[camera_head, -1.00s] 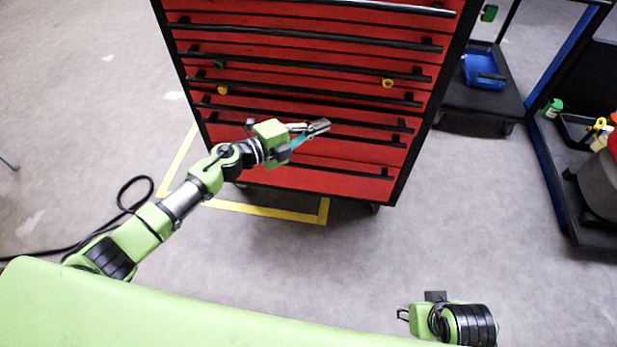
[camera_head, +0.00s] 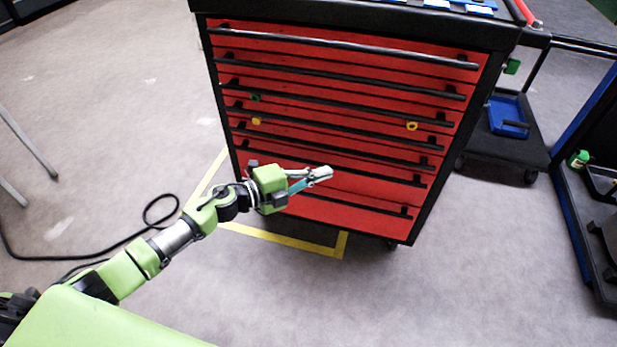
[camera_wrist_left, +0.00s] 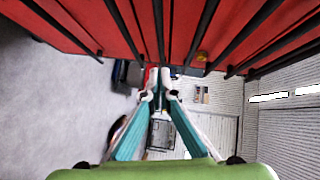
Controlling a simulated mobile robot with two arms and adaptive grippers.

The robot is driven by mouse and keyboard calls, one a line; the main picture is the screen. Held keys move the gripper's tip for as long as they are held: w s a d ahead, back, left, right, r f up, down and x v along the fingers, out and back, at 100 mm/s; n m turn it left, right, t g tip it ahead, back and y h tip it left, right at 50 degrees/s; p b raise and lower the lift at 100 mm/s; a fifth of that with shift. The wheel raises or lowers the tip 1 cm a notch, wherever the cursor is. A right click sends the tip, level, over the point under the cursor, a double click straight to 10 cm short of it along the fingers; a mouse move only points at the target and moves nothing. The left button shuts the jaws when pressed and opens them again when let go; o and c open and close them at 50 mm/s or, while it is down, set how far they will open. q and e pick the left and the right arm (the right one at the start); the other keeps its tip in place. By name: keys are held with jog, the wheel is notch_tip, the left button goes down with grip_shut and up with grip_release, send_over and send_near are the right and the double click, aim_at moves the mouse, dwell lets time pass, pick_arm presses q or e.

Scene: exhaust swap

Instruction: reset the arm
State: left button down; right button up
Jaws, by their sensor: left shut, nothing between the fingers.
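My left arm comes in from the left in the head view. Its gripper (camera_head: 322,174) is shut and empty, in front of the lower drawers of a red tool cabinet (camera_head: 330,203). In the left wrist view the two teal-sided fingers (camera_wrist_left: 161,78) meet at their tips with nothing between them. The red drawer fronts (camera_wrist_left: 75,22) run along the top of that view, close to the gripper; whether they touch cannot be told. My right gripper is not in view.
A black cart with a blue tray (camera_head: 508,117) stands right of the cabinet, and a blue-framed shelf (camera_head: 575,190) is at the right edge. Yellow floor tape (camera_head: 290,242) and a black cable (camera_head: 100,250) lie on the grey floor. The floor in front is clear.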

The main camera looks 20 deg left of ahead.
pick_arm(q)
jog(key=v, duration=0.3)
jog(key=shift+s+a+r, duration=0.1)
jog(key=shift+s+a, duration=0.15)
